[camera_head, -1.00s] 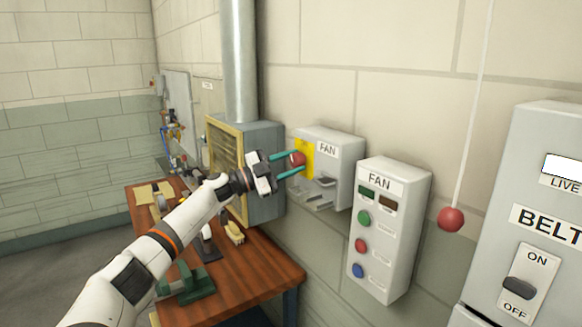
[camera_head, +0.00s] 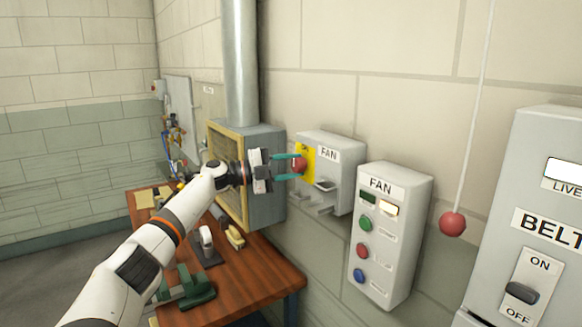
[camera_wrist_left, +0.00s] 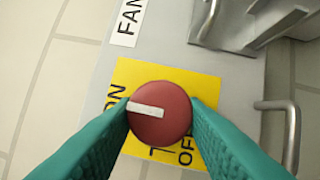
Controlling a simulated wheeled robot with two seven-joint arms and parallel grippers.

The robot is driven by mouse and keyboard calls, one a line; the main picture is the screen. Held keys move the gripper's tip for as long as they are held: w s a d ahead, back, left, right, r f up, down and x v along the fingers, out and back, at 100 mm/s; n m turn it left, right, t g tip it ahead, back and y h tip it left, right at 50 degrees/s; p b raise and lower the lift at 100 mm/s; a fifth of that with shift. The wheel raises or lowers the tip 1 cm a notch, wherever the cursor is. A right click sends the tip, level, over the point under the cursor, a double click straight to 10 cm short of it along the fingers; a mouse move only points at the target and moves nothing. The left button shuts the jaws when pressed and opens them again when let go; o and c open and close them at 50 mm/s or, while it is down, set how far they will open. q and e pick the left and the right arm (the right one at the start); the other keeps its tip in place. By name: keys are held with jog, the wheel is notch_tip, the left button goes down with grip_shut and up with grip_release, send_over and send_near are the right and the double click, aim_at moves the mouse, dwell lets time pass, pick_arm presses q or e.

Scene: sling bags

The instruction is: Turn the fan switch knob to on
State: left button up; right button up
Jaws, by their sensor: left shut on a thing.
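The fan switch knob (camera_head: 300,165) is a red round knob on a yellow plate (camera_head: 307,150) on the grey FAN box (camera_head: 340,180) on the wall. My left gripper (camera_head: 294,167) is shut on the knob, one teal finger on each side. In the left wrist view the knob (camera_wrist_left: 160,113) sits between the fingers, and its white mark points left toward the word ON. The word OFF on the yellow plate (camera_wrist_left: 180,73) is at the lower right, partly covered by a finger. My right gripper is not in view.
Right of the box is a second FAN panel (camera_head: 407,195) with coloured buttons and a lit indicator. A red ball (camera_head: 452,224) hangs on a cord, and a BELT cabinet (camera_head: 490,240) stands at the right. A wooden workbench (camera_head: 262,272) with tools is below.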

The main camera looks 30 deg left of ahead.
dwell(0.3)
pick_arm(q)
jog(key=o, duration=1)
jog(key=shift+s+a+f+b, duration=0.2)
jog(key=shift+s+a+b, duration=0.1)
jog(key=shift+s+a, duration=0.1)
jog(key=shift+b+v, duration=2)
jog(key=shift+v, duration=3.4)
jog(key=shift+s+r, duration=0.1)
jog(key=shift+r, duration=0.05)
